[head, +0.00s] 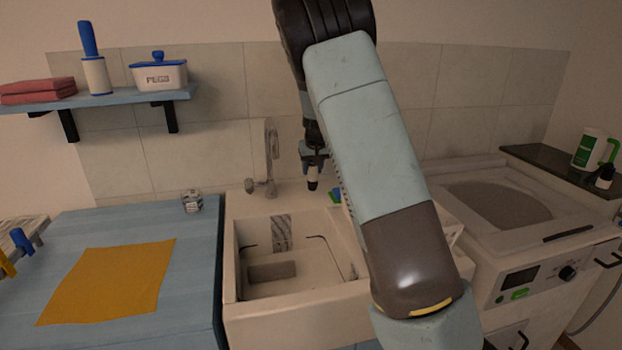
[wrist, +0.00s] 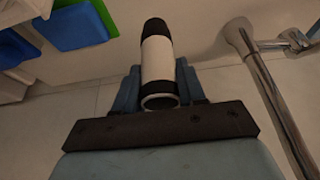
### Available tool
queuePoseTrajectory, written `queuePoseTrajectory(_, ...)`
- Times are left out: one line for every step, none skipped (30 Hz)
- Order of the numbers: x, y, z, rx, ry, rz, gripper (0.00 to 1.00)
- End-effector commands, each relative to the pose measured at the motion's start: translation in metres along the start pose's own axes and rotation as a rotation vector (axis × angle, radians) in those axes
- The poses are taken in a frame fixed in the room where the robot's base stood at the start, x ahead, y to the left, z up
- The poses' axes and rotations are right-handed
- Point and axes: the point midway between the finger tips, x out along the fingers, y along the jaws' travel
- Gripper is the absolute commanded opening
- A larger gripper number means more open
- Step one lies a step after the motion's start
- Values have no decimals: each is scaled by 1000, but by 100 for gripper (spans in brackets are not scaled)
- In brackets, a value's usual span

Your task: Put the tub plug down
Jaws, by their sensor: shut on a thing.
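My gripper (head: 313,158) is above the back edge of the sink, right of the tap. It is shut on a small cylinder, which I take as the tub plug (head: 313,179). In the wrist view my gripper (wrist: 158,92) has one finger on each side of the tub plug (wrist: 157,60), which is white with black ends. The plug is upright in the head view, held in the air clear of the sink.
The white sink (head: 232,262) has a metal tap (head: 268,165) at its back. A blue and green thing (head: 336,197) is close right of my gripper, partly behind my arm. A blue counter (head: 195,265) with a yellow cloth (head: 110,283) is left; a washing machine (head: 530,280) is right.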

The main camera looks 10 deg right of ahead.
Motion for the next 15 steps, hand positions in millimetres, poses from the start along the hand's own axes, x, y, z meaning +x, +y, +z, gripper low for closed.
queuePoseTrajectory(4, 1, -1, 0, 0, 0, 13)
queuePoseTrajectory(6, 1, -2, -1, 0, 0, 13)
queuePoseTrajectory(7, 1, -2, -1, 0, 0, 13)
queuePoseTrajectory(9, 2, -2, -1, 0, 0, 13)
queuePoseTrajectory(10, 2, -3, -1, 0, 1, 13)
queuePoseTrajectory(14, 3, -4, 0, -1, 1, 13)
queuePoseTrajectory(17, 4, -4, 1, 0, 1, 13)
queuePoseTrajectory(21, 4, -4, 1, -1, 0, 13)
queuePoseTrajectory(26, 3, 0, -1, -3, 1, 13)
queuePoseTrajectory(30, 3, 1, 1, -3, 1, 13)
queuePoseTrajectory(33, 3, 3, 0, -2, 1, 13)
queuePoseTrajectory(37, 3, 4, -1, -1, 0, 13)
queuePoseTrajectory(39, 3, 5, 0, 0, 0, 13)
queuePoseTrajectory(41, 3, 6, 0, 0, 0, 13)
queuePoseTrajectory(43, 3, 6, -1, 0, 1, 13)
